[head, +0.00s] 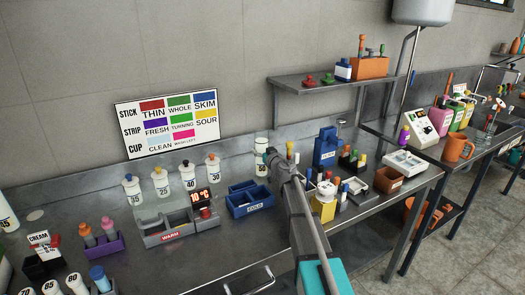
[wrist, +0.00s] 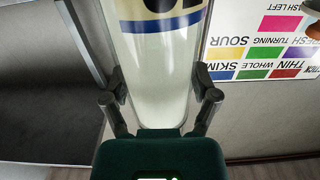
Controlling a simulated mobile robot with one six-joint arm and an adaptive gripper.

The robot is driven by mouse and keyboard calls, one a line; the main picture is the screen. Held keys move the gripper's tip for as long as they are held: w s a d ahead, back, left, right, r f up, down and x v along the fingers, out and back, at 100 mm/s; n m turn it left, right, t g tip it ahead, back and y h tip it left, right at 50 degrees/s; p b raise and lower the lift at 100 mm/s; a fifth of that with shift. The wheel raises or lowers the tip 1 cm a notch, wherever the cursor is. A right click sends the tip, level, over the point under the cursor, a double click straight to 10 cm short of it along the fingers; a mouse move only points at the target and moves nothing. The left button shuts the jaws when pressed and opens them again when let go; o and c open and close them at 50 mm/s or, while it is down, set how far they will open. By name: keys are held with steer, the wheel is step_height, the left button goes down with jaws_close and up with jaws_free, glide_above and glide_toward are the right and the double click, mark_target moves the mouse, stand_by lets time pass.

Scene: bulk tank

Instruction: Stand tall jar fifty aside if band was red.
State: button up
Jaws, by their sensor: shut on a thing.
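My gripper (wrist: 163,92) is shut on a tall jar (wrist: 160,50). The jar is clear with pale, milky contents. A cream label with dark digits, cut off by the picture edge, and a blue line are on it; the number cannot be read in full. In the head view the jar (head: 261,152) is upright near the back wall, behind the blue tray, and my gripper (head: 273,161) is partly hidden by my arm. A wall chart (head: 167,122) shows stick, strip and cup colours, with red for thin.
Several numbered jars (head: 161,182) stand along the back of the bench, left of the blue tray (head: 250,201). A grey warmer (head: 172,235) reads 10 °C. A blue box (head: 326,147), racks and a yellow container (head: 323,208) crowd the right. Bare metal lies at the front middle.

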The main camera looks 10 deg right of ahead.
steer(key=shift+f, duration=0.45)
steer(key=shift+f+b, duration=0.1)
steer(key=shift+b, duration=0.2)
steer(key=o, duration=1.2)
steer(key=shift+r, duration=0.2)
steer(key=shift+v, duration=3.8)
